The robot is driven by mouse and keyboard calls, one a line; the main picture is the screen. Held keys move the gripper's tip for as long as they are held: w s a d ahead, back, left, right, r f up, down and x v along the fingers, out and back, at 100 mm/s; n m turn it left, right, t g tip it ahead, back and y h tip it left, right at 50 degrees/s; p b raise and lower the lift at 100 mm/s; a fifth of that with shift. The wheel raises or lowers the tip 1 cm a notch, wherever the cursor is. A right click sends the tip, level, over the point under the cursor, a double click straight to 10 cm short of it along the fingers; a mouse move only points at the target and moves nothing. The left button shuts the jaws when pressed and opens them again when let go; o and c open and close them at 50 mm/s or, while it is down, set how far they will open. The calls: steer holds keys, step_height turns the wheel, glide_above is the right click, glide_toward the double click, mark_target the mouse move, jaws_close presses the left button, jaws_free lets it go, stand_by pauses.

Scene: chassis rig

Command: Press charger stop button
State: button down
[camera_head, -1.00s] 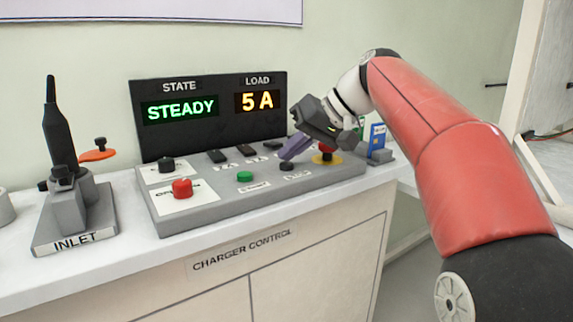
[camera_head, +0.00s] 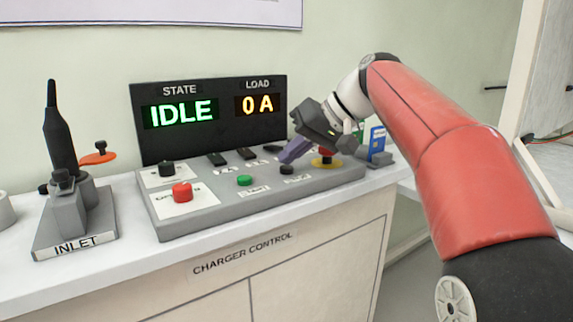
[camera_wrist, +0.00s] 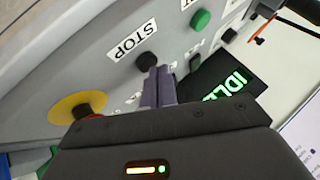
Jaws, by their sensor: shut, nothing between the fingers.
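The stop button is a small black round button (camera_head: 287,169) at the front right of the charger panel (camera_head: 225,208). In the wrist view the stop button (camera_wrist: 146,60) sits beside a white STOP label (camera_wrist: 133,40). My gripper (camera_head: 286,160) has its purple fingers shut and empty, with the tips right at the button. In the wrist view the fingertips (camera_wrist: 158,72) lie close beside the button's edge; I cannot tell whether they touch it. The display (camera_head: 210,112) reads IDLE and 0 A.
A green button (camera_head: 244,180) and a red button (camera_head: 182,192) lie left on the panel. A red emergency button on a yellow base (camera_head: 326,163) stands close right of my fingers. The inlet stand with a black plug (camera_head: 62,150) is at the left.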

mark_target(292, 168)
steer(key=shift+r+p, duration=0.35)
steer(key=shift+r, duration=0.15)
step_height(292, 168, up, 5)
steer(key=p, duration=0.4)
steer(key=shift+r, duration=0.1)
stand_by(0.5)
steer(key=s+d+f+m+h, duration=0.1)
steer(key=s+d+f+h, duration=0.2)
steer(key=s+f, duration=0.5)
steer(key=s+d+f+m+t+h, duration=0.1)
steer(key=s+d+f+m+h, duration=0.1)
steer(key=s+d+f, duration=0.4)
steer(key=s+d+f+m+t+h, duration=0.1)
steer(key=s+d+f, duration=0.4)
steer(key=s+f, duration=0.6)
steer(key=s+m+h, duration=0.1)
steer(key=h, duration=0.1)
steer(key=shift+d+f+h, duration=0.25)
steer(key=shift+f+h, duration=0.05)
steer(key=shift+f, duration=0.05)
steer(key=shift+s+a, duration=0.1)
